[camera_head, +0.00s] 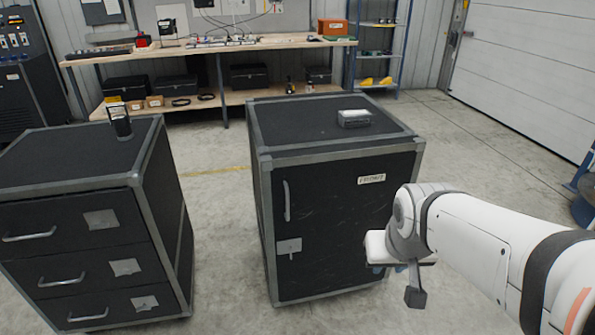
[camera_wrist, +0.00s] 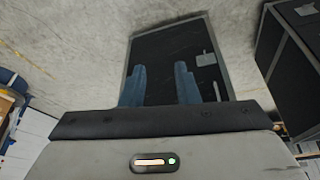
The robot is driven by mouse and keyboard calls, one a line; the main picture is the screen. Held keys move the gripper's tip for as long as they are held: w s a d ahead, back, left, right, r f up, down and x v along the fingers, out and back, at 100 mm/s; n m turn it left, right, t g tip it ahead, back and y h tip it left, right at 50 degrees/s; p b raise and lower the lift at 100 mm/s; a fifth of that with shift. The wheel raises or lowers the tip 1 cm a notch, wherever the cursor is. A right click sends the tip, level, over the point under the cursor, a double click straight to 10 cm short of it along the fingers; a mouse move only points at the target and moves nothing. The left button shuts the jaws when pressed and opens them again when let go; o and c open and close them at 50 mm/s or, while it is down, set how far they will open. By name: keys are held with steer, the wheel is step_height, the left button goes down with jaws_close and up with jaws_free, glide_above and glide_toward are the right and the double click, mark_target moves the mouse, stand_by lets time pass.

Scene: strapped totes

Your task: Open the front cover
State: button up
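The front cover (camera_head: 335,235) is the dark front panel of a grey-edged black case, with a label (camera_head: 371,179) reading "FRONT". It looks closed. A vertical metal handle (camera_head: 287,200) is at its upper left, with a metal latch plate (camera_head: 289,247) below. My gripper (camera_head: 376,268) is in front of the panel's lower right. In the wrist view the blue fingers (camera_wrist: 162,88) are apart with nothing between them. There the panel (camera_wrist: 165,55) appears upside down, with the latch plate (camera_wrist: 206,59) and handle (camera_wrist: 217,91) right of the fingers.
A dark cabinet with three drawers (camera_head: 85,240) stands left, with a handheld device (camera_head: 119,120) on top. A small grey box (camera_head: 354,118) lies on the case. A workbench (camera_head: 210,48) stands behind. Bare floor (camera_head: 225,240) separates cabinet and case.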

steer(key=w+a+f+t+b, duration=0.25)
steer(key=w+f+b, duration=0.4)
steer(key=w, duration=0.55)
steer(key=n+t+y+b, duration=0.5)
steer(key=t+y+b, duration=0.4)
steer(key=b, duration=0.5)
glide_toward(288, 203)
steer(key=x, duration=0.3)
steer(key=b+x, duration=0.1)
steer(key=x, duration=0.6)
steer(key=shift+w+a, duration=0.1)
steer(key=shift+w, duration=0.25)
jaws_close()
